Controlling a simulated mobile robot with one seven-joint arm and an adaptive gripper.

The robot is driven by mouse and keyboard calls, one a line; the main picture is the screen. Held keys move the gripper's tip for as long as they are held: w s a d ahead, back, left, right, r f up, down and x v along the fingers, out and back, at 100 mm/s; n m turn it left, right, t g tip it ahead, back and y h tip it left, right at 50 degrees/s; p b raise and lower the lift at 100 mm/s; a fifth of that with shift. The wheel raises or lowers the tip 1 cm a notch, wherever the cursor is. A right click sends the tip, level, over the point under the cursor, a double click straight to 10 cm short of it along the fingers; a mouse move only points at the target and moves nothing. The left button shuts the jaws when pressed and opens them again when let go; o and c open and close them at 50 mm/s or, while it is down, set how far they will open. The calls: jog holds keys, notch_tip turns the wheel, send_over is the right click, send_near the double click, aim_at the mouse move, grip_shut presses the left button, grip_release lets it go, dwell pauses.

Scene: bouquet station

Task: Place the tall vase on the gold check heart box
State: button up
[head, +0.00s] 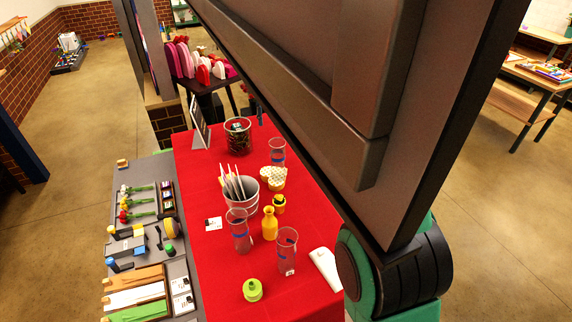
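A cream and gold patterned box (272,177), which looks like the gold check heart box, sits on the red-covered table behind the yellow vase. Nothing is seen standing on it. Two tall clear vases with blue marks stand nearer: one at left (240,232) and one at right (287,252). A third clear vase (277,152) stands behind the box. A yellow narrow-necked vase (269,223) stands between the two nearer clear ones. I cannot tell which is meant by the tall vase. My gripper is not in view; a large part of my own body covers the upper right.
A grey side table (150,175) holds flowers and tools.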

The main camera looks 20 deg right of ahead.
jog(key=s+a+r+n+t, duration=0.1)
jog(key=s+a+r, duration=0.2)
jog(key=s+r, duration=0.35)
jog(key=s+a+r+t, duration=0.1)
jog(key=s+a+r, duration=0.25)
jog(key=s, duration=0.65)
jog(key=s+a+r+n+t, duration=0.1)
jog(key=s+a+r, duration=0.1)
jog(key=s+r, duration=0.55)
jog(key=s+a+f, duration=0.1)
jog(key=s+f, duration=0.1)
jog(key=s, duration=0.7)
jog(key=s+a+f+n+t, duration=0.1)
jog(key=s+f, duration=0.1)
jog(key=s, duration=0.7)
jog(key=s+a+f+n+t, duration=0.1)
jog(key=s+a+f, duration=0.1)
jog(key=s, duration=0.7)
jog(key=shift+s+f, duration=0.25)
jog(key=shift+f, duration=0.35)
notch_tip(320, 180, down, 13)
jog(key=b, duration=1.2)
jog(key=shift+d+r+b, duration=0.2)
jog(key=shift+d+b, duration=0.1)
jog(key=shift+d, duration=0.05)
